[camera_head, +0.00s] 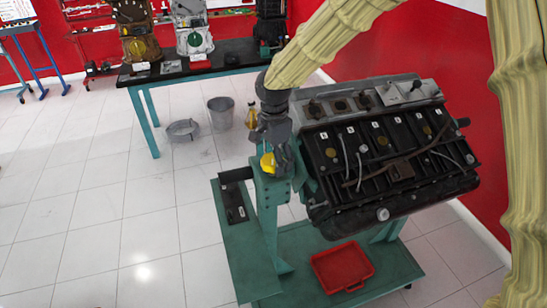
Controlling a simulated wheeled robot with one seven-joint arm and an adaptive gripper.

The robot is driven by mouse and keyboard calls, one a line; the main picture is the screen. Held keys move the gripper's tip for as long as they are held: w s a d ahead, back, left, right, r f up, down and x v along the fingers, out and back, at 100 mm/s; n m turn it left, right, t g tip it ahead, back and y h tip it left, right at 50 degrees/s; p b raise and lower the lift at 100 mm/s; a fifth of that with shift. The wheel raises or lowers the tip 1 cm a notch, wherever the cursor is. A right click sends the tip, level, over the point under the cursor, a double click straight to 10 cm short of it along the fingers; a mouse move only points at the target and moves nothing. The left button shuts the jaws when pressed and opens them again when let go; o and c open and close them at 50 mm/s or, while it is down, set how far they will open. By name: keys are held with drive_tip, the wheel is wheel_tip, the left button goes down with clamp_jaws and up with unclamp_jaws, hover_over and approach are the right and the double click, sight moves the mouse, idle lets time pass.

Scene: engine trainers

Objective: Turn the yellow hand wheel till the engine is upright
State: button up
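The engine (385,150) is mounted on a green wheeled stand (268,215). It sits tilted, with its dark, ribbed face turned toward the camera. The yellow hand wheel (267,164) is at the top of the stand's post, left of the engine, and is mostly hidden by my gripper. Another yellow piece (252,116) shows just above left; I cannot tell if it belongs to the wheel. My gripper (277,150) points down at the wheel, at or touching it. Its fingers are dark and small here, so whether they are closed on the wheel is unclear.
A red tray (342,267) lies on the stand's base. A black box (235,203) is on the stand's left shelf. A dark workbench (225,60) with engine parts stands behind. A grey bucket (221,112) and a round pan (183,130) are on the floor. The left floor is clear.

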drive_tip(key=c, duration=0.8)
